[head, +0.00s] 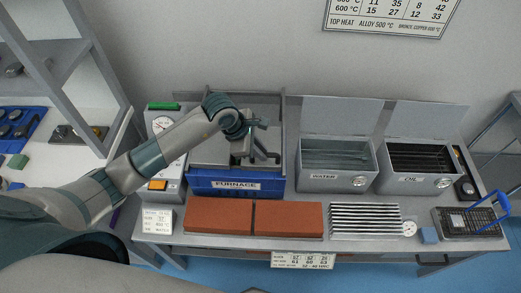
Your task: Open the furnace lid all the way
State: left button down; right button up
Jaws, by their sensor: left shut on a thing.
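The furnace (235,185) stands on the bench, a grey box with a blue front labelled FURNACE. Its grey lid (209,152) is at the top, partly covered by my arm; how far it is raised is hard to tell. My left gripper (262,154) reaches over from the left and points down at the right part of the furnace top. It is shut on what looks like the lid handle, mostly hidden by the fingers. My right gripper is not in view.
Right of the furnace are the open water tank (326,180) and oil tank (408,182), lids raised. Orange-red bricks (254,219), a ribbed metal rack (365,218) and a blue-handled basket (468,222) lie in front. A control panel (164,124) stands left. The wall is behind.

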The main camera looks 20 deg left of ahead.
aim_at(262, 131)
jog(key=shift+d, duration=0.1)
